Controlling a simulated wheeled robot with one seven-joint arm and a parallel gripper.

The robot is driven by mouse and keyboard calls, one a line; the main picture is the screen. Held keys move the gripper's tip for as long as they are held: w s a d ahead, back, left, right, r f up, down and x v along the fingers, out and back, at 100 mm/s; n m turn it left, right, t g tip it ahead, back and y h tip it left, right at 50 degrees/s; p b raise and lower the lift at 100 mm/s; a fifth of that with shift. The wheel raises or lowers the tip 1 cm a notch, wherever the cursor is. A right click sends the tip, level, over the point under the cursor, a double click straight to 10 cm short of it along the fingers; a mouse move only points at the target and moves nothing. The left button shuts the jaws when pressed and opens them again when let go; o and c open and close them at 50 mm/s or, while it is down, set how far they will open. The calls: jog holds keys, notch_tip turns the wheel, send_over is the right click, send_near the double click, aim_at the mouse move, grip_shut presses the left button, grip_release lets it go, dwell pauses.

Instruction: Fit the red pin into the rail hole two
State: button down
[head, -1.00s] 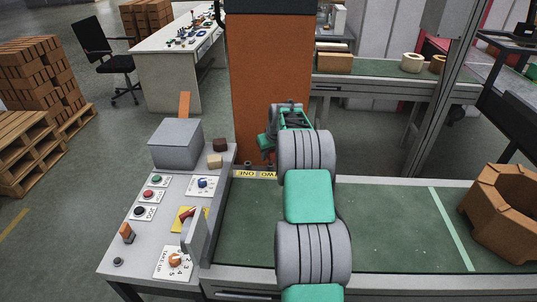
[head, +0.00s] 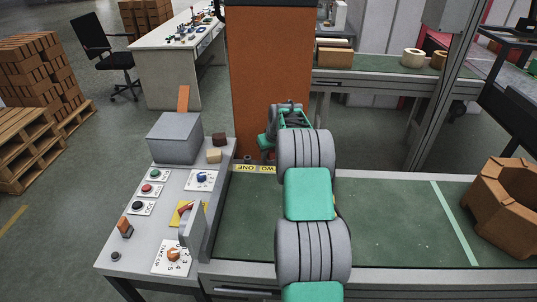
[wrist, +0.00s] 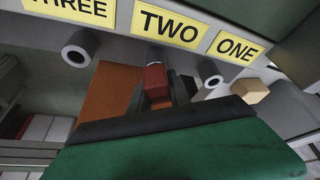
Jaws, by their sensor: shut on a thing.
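The red pin (wrist: 155,80) is in my gripper (wrist: 163,98), which is shut on it in the wrist view. The pin's end is in front of the hole two tube (wrist: 155,55), under the yellow TWO label (wrist: 170,23), and hides most of it. I cannot tell whether the pin's end is inside the hole or just before it. The hole three tube (wrist: 80,48) and the hole one tube (wrist: 210,73) look empty on either side. In the head view my gripper (head: 266,150) is at the rail's far edge beside the yellow labels (head: 250,169); the pin is hidden there.
A control panel (head: 145,228) with knobs and buttons stands left of the green belt (head: 385,218). A grey box (head: 174,138) and small blocks (head: 215,155) sit at its back. A brown hollow block (head: 505,215) lies at the belt's right. An orange column (head: 270,85) stands behind the rail.

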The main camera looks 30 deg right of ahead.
jog(key=c, duration=0.7)
grip_release()
notch_tip(320, 180, up, 6)
jog(key=p, duration=0.3)
dwell(0.4)
